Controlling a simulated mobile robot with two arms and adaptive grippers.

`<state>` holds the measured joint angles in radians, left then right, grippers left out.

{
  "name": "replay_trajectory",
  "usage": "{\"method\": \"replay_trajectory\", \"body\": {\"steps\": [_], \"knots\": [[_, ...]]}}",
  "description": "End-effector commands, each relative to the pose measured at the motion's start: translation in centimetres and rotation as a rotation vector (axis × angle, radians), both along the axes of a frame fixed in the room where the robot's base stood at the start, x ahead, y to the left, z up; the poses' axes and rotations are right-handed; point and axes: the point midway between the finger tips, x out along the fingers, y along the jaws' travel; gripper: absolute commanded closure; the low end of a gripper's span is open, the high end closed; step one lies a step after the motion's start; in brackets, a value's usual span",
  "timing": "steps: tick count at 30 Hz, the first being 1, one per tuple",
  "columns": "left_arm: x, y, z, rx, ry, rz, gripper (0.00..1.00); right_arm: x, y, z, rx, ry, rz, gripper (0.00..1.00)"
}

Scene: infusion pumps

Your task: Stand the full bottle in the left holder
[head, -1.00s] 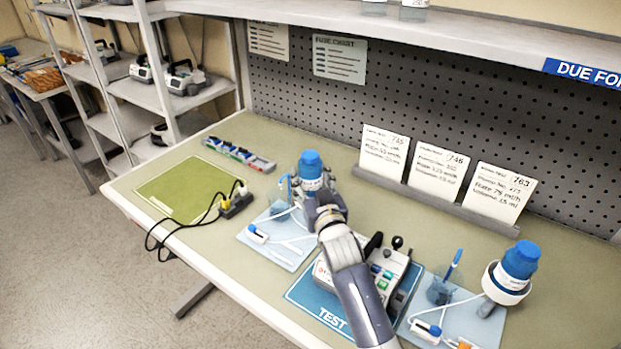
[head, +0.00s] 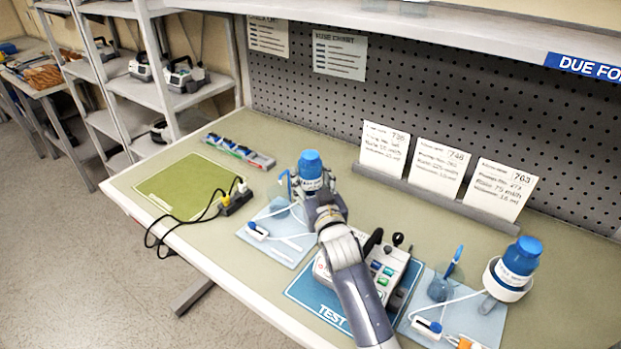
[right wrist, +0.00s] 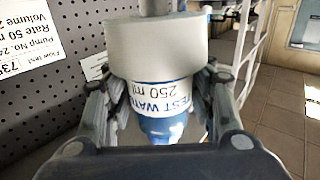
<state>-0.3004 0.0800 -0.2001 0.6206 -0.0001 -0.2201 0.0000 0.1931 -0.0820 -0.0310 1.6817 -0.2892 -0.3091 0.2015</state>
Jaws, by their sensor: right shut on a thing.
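The full bottle (head: 311,163) has a blue cap and a white label, and stands upright over the left mat. My right gripper (head: 313,190) is shut on it from the front. In the right wrist view, which is upside down, the bottle (right wrist: 160,95) has a "TEST WATER 250 ml" label between my fingers (right wrist: 160,110). Its lower end meets the wide white cup of the left holder (right wrist: 155,48) and appears inside it; whether it is fully seated is hidden. My gripper hides most of this holder in the head view. My left gripper is not in view.
A second blue-capped bottle (head: 521,258) stands in the right holder (head: 495,286). A pump (head: 385,275) sits on the blue TEST mat (head: 312,300) under my right arm. Placards (head: 440,170) stand behind. A power strip (head: 237,202) and bare green mat (head: 180,188) are left.

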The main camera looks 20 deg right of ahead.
Motion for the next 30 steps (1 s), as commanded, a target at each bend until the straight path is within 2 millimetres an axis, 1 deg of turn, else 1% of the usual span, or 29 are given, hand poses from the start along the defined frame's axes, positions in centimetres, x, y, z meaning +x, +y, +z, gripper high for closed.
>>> {"method": "replay_trajectory", "body": {"steps": [9,10,11,12,13,21,23,25,30], "knots": [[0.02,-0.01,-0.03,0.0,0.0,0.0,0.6,-0.01,0.01,-0.2,0.001,0.003,0.0,0.83],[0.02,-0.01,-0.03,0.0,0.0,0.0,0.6,-0.01,0.01,-0.21,0.001,0.003,0.0,0.48],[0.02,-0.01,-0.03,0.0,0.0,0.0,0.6,-0.01,0.01,-0.22,0.001,0.004,0.0,0.41],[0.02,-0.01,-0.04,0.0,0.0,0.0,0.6,-0.01,0.0,-0.24,0.001,0.004,0.0,0.32],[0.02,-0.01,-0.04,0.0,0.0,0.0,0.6,-0.01,-0.01,-0.25,0.001,0.004,0.0,0.27],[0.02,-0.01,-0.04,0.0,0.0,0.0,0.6,-0.02,-0.07,-0.35,0.0,0.007,-0.001,0.27],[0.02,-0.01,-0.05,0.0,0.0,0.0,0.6,-0.04,-0.08,-0.53,0.0,0.01,-0.002,0.18],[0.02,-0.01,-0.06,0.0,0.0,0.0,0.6,-0.04,-0.09,-0.54,0.0,0.01,-0.002,0.12],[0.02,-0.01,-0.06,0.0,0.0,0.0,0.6,-0.03,-0.08,-0.47,-0.001,0.009,-0.002,0.12]]}}
